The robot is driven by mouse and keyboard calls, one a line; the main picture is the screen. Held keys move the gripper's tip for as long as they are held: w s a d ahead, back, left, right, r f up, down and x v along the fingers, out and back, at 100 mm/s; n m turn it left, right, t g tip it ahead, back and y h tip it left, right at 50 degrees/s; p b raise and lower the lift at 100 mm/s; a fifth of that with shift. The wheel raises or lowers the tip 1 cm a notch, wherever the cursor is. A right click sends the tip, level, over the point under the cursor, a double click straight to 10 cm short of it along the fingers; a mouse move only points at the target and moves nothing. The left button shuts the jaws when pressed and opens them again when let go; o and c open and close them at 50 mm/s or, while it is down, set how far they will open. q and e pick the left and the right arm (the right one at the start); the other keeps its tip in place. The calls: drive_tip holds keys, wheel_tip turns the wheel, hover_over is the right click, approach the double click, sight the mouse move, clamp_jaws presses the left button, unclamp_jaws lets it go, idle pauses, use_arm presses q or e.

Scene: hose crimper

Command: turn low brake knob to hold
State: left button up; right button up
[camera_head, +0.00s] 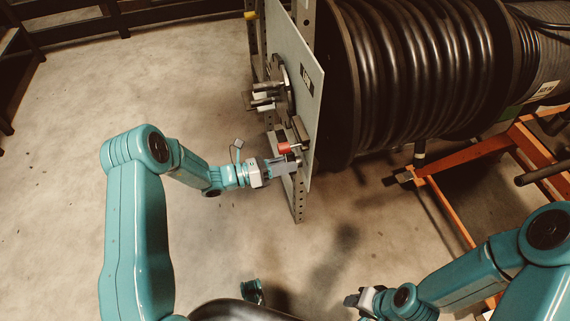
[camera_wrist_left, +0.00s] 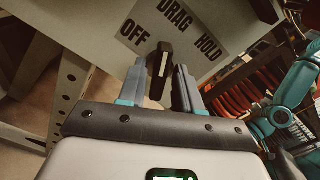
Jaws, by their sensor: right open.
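The brake knob (camera_wrist_left: 161,66) is black with a pale line on its face. It points up the picture toward the DRAG label (camera_wrist_left: 174,14), with OFF (camera_wrist_left: 134,34) to its left and HOLD (camera_wrist_left: 208,47) to its right. My left gripper (camera_head: 290,163) is at the lower part of the upright panel (camera_head: 304,115). In the left wrist view its fingers (camera_wrist_left: 158,85) stand closely on either side of the knob; whether they press on it is unclear. In the head view the gripper seems to hide this knob. My right gripper (camera_head: 357,299) is open and low, away from the panel.
A red part (camera_head: 284,147) sits on the panel just above my left gripper, with a round fitting (camera_head: 277,92) higher up. A perforated post (camera_head: 299,198) supports the panel. A large hose reel (camera_head: 420,70) and an orange frame (camera_head: 443,212) stand to the right.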

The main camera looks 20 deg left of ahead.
use_arm(q)
clamp_jaws()
drive_tip(key=shift+m, duration=0.3)
drive_tip(key=m+b, duration=0.3)
drive_tip(key=m, duration=0.8)
drive_tip(key=shift+m, duration=0.3)
idle(0.3)
drive_tip(key=shift+o, duration=1.5)
unclamp_jaws()
